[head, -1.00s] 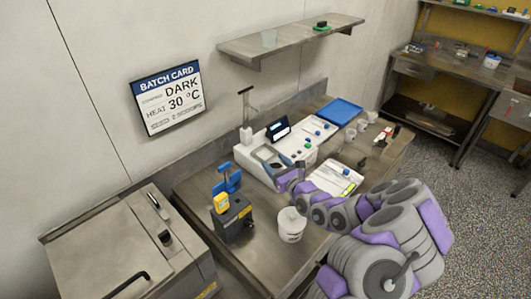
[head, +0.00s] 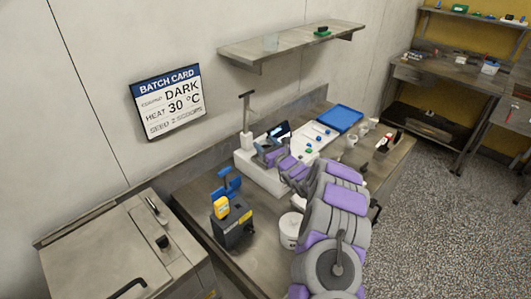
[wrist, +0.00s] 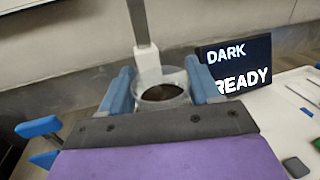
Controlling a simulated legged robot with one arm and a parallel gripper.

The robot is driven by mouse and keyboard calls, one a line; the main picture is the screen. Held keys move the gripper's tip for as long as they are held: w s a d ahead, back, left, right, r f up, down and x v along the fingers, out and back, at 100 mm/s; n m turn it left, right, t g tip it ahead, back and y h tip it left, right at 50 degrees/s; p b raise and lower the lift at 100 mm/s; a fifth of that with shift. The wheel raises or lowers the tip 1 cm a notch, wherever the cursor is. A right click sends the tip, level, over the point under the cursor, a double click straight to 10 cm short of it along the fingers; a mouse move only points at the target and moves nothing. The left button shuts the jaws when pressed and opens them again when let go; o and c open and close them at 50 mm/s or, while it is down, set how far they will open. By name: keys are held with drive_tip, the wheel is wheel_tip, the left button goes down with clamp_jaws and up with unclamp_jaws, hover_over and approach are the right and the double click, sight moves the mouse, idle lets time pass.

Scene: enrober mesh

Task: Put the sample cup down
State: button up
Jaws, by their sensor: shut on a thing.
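The sample cup (wrist: 162,91) is a clear cup with dark contents, upright between the two blue fingers of my gripper (wrist: 160,82) in the wrist view. My gripper is shut on it. In the head view, my gripper (head: 268,152) is over the white bench machine (head: 262,178), in front of its dark screen, and I cannot make out the cup there. In the wrist view a white post (wrist: 147,62) stands just behind the cup, and a screen (wrist: 234,68) reading DARK READY is to its right. The cup's base is hidden by my gripper.
A white lidded tub (head: 290,230) stands close to my arm. A black-and-blue device with a yellow part (head: 221,207) is at the bench's front left. A blue tray (head: 341,118) and small cups lie at the back right. A wall shelf (head: 290,46) is above.

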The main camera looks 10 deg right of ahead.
drive_tip(key=shift+w+f+b, duration=0.1)
drive_tip(key=shift+f+b, duration=0.3)
drive_tip(key=shift+f, duration=1.4)
drive_tip(key=shift+r, duration=0.1)
drive_tip(key=o, duration=1.2)
